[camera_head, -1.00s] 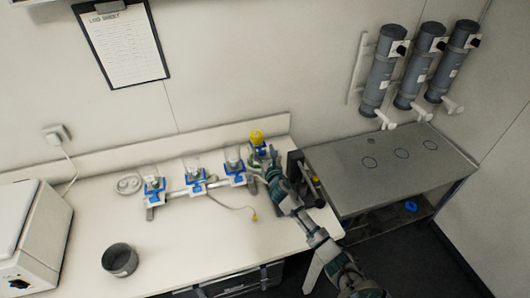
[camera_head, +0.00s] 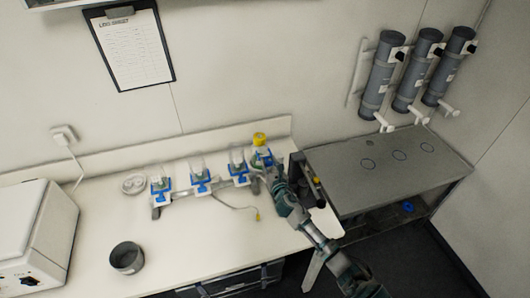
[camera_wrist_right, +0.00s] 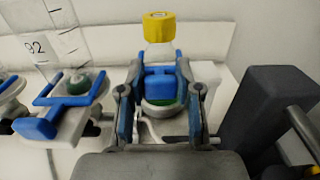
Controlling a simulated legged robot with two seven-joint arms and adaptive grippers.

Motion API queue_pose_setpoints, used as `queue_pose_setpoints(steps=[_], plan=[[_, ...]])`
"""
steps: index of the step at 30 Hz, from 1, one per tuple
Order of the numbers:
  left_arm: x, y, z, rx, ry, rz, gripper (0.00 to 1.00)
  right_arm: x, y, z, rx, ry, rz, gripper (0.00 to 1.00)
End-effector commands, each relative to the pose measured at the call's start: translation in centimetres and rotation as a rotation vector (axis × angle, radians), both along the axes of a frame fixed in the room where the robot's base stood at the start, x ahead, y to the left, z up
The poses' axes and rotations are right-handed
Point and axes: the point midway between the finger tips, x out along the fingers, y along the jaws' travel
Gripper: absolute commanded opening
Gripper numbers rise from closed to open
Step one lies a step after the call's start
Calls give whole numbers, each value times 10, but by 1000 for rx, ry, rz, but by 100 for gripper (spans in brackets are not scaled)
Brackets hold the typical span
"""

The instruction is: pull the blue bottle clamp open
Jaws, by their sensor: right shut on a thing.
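The bottle with a yellow cap (camera_head: 259,139) stands at the right end of a row of holders on the white bench. It also shows in the right wrist view (camera_wrist_right: 159,28). The blue clamp (camera_wrist_right: 160,84) sits across the front of this bottle, below its neck. My right gripper (camera_wrist_right: 159,105) has one finger on each side of the blue clamp and is shut on it. In the head view my right gripper (camera_head: 267,166) reaches it from the lower right and partly hides it. My left gripper is not in view.
Several similar blue-clamped holders (camera_head: 199,183) stand to the left on the same rail. A dark block (camera_wrist_right: 266,112) stands close on the right of my right gripper. A grey cup (camera_head: 126,258) and a white box-shaped device (camera_head: 32,235) are farther left. The front middle bench is clear.

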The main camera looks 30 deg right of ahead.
Motion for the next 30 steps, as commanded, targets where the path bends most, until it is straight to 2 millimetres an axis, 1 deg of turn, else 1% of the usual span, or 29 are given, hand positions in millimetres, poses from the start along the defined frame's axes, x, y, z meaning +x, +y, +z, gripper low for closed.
queue_pose_setpoints(steps=[1,3,6,12,13,14,15,16,26,29,30], plan=[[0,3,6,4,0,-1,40,-7,5,-2,2,8,6,0],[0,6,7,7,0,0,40,-13,6,-3,2,7,6,0],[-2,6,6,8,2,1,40,-15,7,-4,3,5,7,0],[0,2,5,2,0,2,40,-15,7,-7,4,8,6,0],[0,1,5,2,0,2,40,-15,7,-7,4,9,5,39],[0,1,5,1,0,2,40,-15,7,-7,4,8,5,46],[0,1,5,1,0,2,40,-14,7,-6,4,8,5,56],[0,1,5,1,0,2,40,-14,7,-6,4,7,6,60],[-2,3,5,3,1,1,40,-16,7,-2,2,1,7,60],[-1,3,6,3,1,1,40,-26,10,-3,1,2,8,60],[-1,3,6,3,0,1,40,-32,11,-3,1,3,9,60]])
